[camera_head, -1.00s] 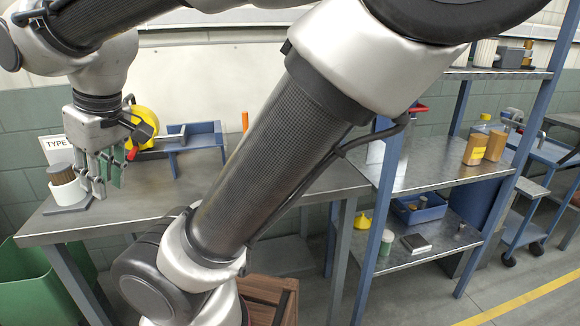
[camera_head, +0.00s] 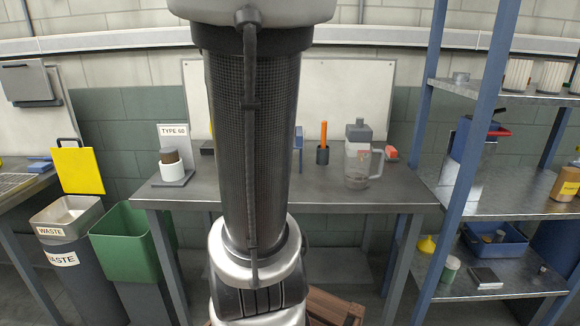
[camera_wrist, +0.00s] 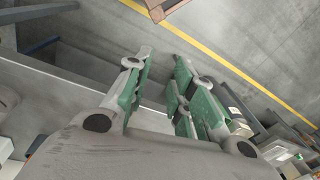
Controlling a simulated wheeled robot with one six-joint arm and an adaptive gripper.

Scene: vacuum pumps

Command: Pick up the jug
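The jug (camera_head: 357,168) is a clear vessel with a grey lid and a handle on its right side. It stands upright on the right part of the grey bench (camera_head: 300,193) in the head view. My gripper (camera_wrist: 163,62) shows in the wrist view with its green-padded fingers apart and nothing between them. It points down past a bench edge towards the floor. The gripper is not visible in the head view, where my arm fills the middle. The jug is not recognisable in the wrist view.
An orange-handled tool in a dark cup (camera_head: 322,154) stands left of the jug. Blue-framed shelves (camera_head: 500,202) stand right of the bench.

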